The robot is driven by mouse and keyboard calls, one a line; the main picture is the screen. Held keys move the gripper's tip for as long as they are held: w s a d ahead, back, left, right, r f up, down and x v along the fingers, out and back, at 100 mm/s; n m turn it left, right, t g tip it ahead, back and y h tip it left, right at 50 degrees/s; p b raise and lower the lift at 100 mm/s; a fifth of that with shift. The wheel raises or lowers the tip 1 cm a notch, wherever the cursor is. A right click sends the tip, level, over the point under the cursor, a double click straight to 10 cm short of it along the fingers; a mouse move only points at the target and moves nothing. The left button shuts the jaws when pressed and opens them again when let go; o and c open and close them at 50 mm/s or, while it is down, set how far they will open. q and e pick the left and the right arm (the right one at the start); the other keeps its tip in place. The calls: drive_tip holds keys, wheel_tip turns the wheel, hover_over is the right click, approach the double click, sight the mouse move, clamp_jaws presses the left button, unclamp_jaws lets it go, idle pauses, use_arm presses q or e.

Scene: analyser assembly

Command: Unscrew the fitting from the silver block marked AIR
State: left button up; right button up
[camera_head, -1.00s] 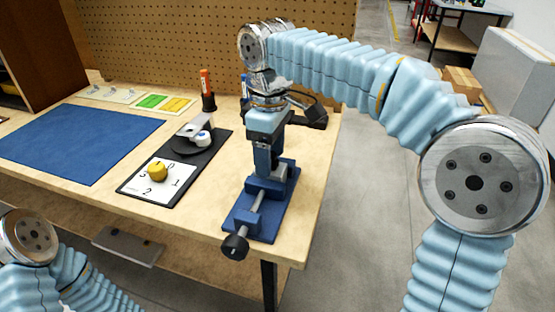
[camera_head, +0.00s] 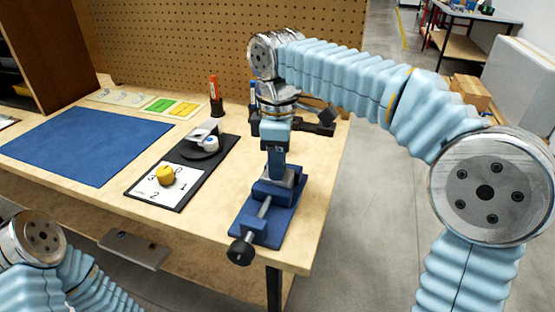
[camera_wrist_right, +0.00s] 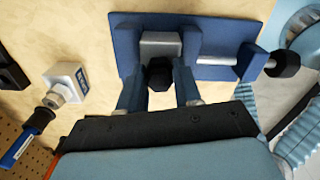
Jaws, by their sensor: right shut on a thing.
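A silver block (camera_wrist_right: 160,43) is clamped in the blue vise (camera_wrist_right: 208,72) near the table's right edge; no marking on it is readable. A black fitting (camera_wrist_right: 159,75) stands on it in the right wrist view. My right gripper (camera_wrist_right: 160,92) points down over the vise, with one blue finger on each side of the fitting, and is shut on it. In the head view the right gripper (camera_head: 277,150) hides the fitting. A second pale block (camera_wrist_right: 66,80) with a blue label lies behind the vise; its lettering is unclear. My left gripper is out of view.
The vise's screw handle (camera_head: 240,252) sticks out at the front. To the left are a black board with a numbered dial (camera_head: 168,184) and yellow knob, and a blue mat (camera_head: 85,145). An orange marker (camera_head: 213,88) stands behind. The pegboard (camera_head: 200,45) closes the back.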

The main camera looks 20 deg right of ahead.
drive_tip(key=shift+n, duration=0.4)
drive_tip(key=n, duration=0.3)
drive_tip(key=shift+n, duration=0.4)
drive_tip(key=shift+r, duration=2.5)
